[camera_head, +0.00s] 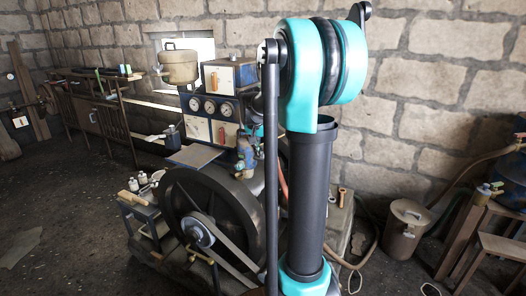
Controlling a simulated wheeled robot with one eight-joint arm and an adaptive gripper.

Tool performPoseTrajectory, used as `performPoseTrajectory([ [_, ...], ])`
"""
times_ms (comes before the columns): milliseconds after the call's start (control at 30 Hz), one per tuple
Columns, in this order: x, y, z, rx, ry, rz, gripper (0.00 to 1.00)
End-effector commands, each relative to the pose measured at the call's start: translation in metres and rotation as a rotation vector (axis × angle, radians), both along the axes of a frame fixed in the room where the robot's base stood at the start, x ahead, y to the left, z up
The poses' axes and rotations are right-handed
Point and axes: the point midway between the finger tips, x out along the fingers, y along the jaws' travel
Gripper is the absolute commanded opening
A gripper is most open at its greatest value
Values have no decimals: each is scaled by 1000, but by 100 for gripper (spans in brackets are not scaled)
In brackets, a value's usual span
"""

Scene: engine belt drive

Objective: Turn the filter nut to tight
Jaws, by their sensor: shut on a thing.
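I cannot make out the filter nut for sure. A blue upright fitting (243,157) stands on the engine, right of the gauge panel (213,107), and may be the filter. My own turquoise and dark arm fills the middle of the view and covers the engine's right part. A small turquoise patch shows behind the thin dark rod, beside the blue fitting; it may be part of my arm. My gripper's fingers are not visible, so I cannot see what they hold.
The engine's big dark flywheel (212,216) with a belt (234,250) is at the lower middle. A small side table (150,212) with bottles stands left of it. A lidded metal can (405,230) and wooden stands (490,250) are at right. Open floor lies at left.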

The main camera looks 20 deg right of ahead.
Motion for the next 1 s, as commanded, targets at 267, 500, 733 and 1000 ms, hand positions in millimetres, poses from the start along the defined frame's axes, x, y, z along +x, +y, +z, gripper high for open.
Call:
performPoseTrajectory([
  [267,1,1,0,1,1,-66,0],
  [500,1,1,0,1,1,-74,0],
  [733,1,1,0,1,1,-74,22],
  [1000,1,1,0,1,0,-72,40],
])
